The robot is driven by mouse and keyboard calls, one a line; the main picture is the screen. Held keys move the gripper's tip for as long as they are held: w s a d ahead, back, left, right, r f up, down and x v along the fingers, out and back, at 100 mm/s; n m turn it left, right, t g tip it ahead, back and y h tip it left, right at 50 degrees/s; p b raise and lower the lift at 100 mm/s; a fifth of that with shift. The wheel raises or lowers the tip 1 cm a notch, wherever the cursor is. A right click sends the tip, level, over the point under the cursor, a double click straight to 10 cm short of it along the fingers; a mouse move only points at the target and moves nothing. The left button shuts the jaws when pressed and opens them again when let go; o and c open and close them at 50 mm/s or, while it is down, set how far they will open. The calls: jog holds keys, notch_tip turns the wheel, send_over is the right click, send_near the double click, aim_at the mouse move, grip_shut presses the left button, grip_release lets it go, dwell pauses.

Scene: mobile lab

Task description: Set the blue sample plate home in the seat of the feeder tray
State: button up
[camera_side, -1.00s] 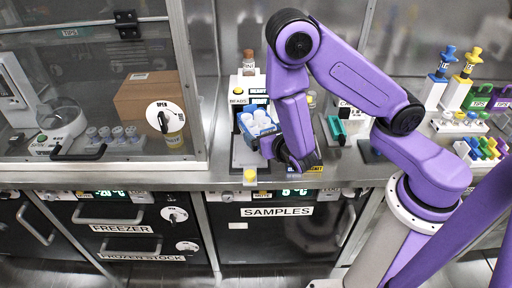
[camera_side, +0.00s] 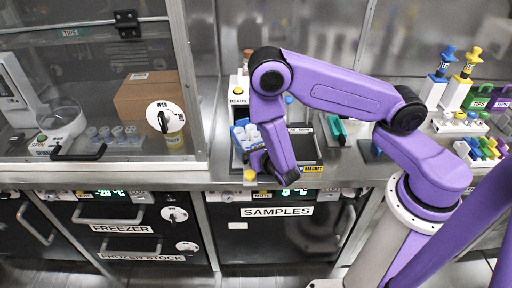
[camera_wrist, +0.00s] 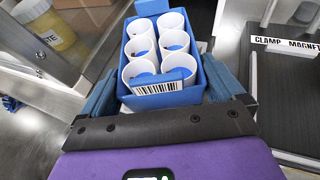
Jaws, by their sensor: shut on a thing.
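The blue sample plate (camera_side: 240,132), a blue box-like rack with several white cups, is held in my gripper. In the wrist view the plate (camera_wrist: 196,88) sits between the two blue-grey fingers of my gripper (camera_wrist: 165,92), its barcode label facing me. My gripper is shut on it. In the side view my purple wrist link covers the fingers and part of the plate. A pale edge, apparently of the feeder tray (camera_wrist: 252,75), shows beside and below the plate. The seat is hidden under the plate, and I cannot tell whether the plate touches it.
A dark pad labelled clamp magnet (camera_wrist: 288,95) lies right of the plate. The glass enclosure (camera_side: 200,100) is close on the left. A yellow knob (camera_side: 250,175) is at the bench's front edge.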

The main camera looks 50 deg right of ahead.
jog(key=shift+f, duration=0.15)
jog(key=o, duration=0.7)
